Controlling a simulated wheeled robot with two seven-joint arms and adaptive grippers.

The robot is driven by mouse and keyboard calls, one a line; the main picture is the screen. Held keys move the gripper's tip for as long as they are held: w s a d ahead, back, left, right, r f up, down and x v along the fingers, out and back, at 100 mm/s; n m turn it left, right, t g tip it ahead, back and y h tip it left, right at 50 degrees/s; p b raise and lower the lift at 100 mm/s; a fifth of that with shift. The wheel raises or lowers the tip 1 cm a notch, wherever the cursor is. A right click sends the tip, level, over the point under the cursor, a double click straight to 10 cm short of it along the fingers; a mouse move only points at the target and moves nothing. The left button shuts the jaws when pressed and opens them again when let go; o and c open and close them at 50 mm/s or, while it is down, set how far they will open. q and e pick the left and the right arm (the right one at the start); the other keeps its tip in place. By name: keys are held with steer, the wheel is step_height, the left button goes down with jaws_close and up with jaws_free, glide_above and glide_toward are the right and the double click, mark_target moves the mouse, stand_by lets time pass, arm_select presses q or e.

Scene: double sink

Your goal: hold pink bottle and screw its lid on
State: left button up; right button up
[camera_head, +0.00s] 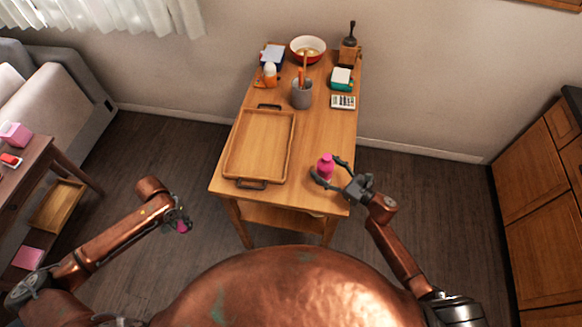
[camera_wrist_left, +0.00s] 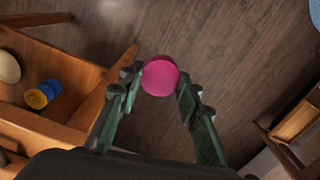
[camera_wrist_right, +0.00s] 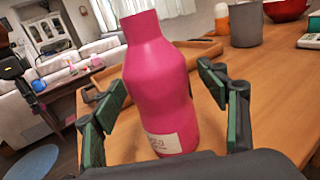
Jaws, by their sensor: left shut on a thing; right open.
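The pink bottle (camera_head: 325,167) stands upright on the front right part of the wooden table. In the right wrist view the bottle (camera_wrist_right: 158,85) has a bare neck with no lid on it. My right gripper (camera_head: 331,172) is open, with its fingers on either side of the bottle; a gap shows beside the fingers in the right wrist view. My left gripper (camera_head: 182,224) is away from the table, over the floor to the left. It is shut on the round pink lid (camera_wrist_left: 160,76), which sits between its fingertips in the left wrist view.
A wooden tray (camera_head: 229,146) with dark handles lies left of the bottle. A grey cup (camera_head: 301,98), a red bowl (camera_head: 308,43), a calculator (camera_head: 343,102) and other small items stand farther back. Open floor lies between my left gripper and the table.

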steer(key=shift+c, duration=0.4)
steer(key=c, duration=1.2)
steer(key=shift+r, duration=0.15)
arm_select(q)
steer(key=shift+f, duration=0.1)
arm_select(e)
steer(key=shift+r, duration=0.2)
arm_select(q)
steer(key=shift+f, duration=0.25)
arm_select(e)
step_height(320, 180, up, 2)
steer(key=shift+r, duration=0.15)
arm_select(q)
steer(key=shift+f+b, duration=0.6)
steer(key=shift+b, duration=0.2)
arm_select(e)
steer(key=s+d+r, duration=0.4)
steer(key=s+r, duration=0.6)
steer(key=s, duration=0.3)
steer(key=shift+s, duration=0.2)
steer(key=shift+d, duration=0.1)
